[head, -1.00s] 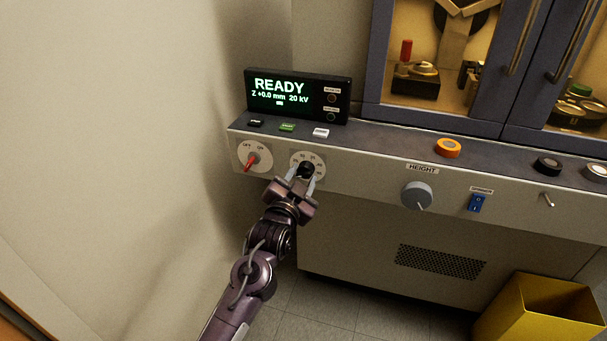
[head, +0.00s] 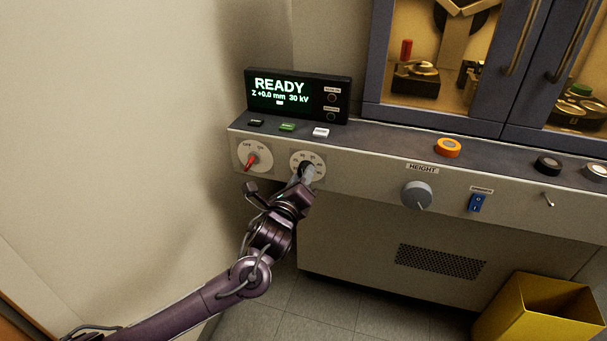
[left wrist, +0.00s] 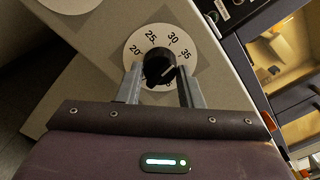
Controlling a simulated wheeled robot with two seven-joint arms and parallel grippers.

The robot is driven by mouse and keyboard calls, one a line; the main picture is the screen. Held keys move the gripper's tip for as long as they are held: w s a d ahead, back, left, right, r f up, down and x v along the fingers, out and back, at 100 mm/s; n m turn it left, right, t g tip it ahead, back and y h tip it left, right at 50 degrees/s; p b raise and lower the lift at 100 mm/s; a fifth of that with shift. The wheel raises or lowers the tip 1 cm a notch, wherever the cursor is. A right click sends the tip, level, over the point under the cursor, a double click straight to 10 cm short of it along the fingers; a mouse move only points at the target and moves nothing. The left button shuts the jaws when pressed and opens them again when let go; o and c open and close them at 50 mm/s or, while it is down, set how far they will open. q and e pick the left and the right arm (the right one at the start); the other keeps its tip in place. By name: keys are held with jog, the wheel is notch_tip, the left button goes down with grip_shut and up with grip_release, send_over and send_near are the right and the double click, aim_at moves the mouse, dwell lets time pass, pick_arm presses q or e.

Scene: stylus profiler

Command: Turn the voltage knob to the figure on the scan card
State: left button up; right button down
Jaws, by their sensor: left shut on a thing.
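The black voltage knob (head: 306,166) sits on a white round dial at the left of the console front. My left gripper (head: 307,176) is shut on it, its wrist rolled over. In the left wrist view the knob (left wrist: 157,66) stands between the two grey fingers (left wrist: 160,76), with 20, 25, 30 and 35 readable on the dial (left wrist: 134,42). The lower figures are partly hidden. I see no scan card. My right gripper is not in view.
A red OFF/ON switch (head: 251,160) is just left of the knob. Small buttons (head: 287,127) line the ledge above. A yellow bin (head: 540,312) stands on the floor at the right.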

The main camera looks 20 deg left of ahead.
pick_arm(q)
jog(key=m, duration=1.4)
jog(key=shift+f+m, duration=0.1)
jog(key=shift+m, duration=0.2)
jog(key=o, duration=1.1)
jog(key=shift+c, duration=0.2)
